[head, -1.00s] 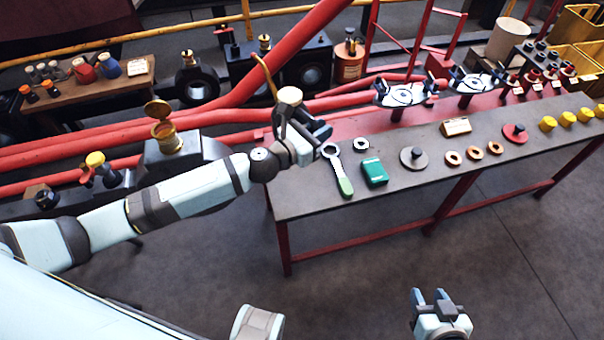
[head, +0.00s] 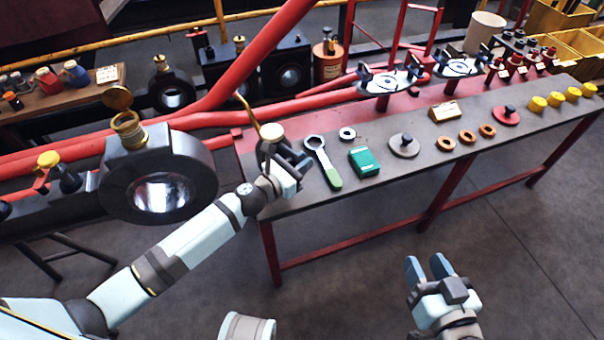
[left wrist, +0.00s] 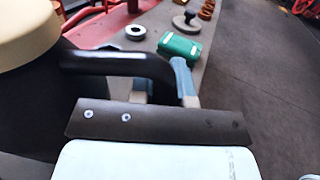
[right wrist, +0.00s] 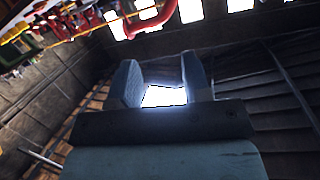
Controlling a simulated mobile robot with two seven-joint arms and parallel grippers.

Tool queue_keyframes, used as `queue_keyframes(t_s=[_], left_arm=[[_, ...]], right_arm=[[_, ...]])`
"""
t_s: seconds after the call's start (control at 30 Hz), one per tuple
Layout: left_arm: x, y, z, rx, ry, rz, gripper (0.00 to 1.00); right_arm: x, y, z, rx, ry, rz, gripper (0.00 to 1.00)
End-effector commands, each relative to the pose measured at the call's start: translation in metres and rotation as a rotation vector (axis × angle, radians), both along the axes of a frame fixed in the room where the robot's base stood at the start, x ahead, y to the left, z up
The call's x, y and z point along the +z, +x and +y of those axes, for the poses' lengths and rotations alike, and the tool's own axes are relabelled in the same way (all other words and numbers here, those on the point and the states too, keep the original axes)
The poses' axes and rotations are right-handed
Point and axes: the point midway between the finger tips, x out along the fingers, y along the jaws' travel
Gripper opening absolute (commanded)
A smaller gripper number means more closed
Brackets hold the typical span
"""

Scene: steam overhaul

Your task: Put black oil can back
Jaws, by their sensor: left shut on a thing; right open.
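I cannot tell whether the can's base touches the bench. My right gripper (head: 430,268) is open and empty, in front of the bench; its two fingers stand apart in the right wrist view (right wrist: 162,85).
A green-handled wrench (head: 322,162), a steel ring (head: 347,133) and a green box (head: 364,161) lie just right of the can. A large dark cylinder block (head: 160,185) with an open brass cup stands at left. Red pipes (head: 225,112) run behind. The floor in front is clear.

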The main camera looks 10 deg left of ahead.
Motion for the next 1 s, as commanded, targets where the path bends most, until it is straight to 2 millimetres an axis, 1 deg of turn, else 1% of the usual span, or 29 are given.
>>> queue_keyframes(t_s=[0.03, 0.1, 0.2, 0.33, 0.5, 0.67, 0.7, 0.77, 0.8, 1.0], left_arm=[[-0.013, 0.0, 0.0, 0.001, -0.003, 0.002, 0.0], [-0.023, 0.0, -0.001, 0.001, -0.002, 0.001, 0.0], [-0.03, 0.0, 0.0, 0.001, -0.001, 0.0, 0.0], [-0.031, 0.0, 0.0, 0.0, 0.0, -0.002, 0.0], [-0.031, 0.0, 0.0, 0.0, 0.0, -0.001, 0.0], [-0.034, 0.0, 0.0, 0.0, -0.001, -0.001, 0.0], [-0.036, 0.0, 0.0, 0.0, -0.001, 0.001, 0.19], [-0.035, 0.0, 0.0, 0.0, -0.001, 0.001, 0.33], [-0.035, 0.0, 0.0, 0.0, 0.0, 0.001, 0.42], [-0.035, 0.0, 0.0, 0.0, 0.0, 0.001, 0.42]], right_arm=[[0.003, 0.002, 0.004, 0.007, 0.022, -0.037, 0.44], [0.014, 0.004, 0.008, 0.016, 0.051, -0.086, 0.44], [0.026, 0.005, 0.013, 0.025, 0.081, -0.134, 0.44], [0.032, 0.005, 0.014, 0.029, 0.094, -0.152, 0.44], [0.032, 0.005, 0.014, 0.029, 0.093, -0.15, 0.44], [0.034, 0.005, 0.015, 0.031, 0.103, -0.164, 0.44], [0.036, 0.005, 0.016, 0.032, 0.106, -0.17, 0.44], [0.037, 0.005, 0.016, 0.032, 0.106, -0.171, 0.44], [0.037, 0.005, 0.016, 0.032, 0.106, -0.171, 0.44], [0.036, 0.005, 0.016, 0.032, 0.106, -0.168, 0.44]])
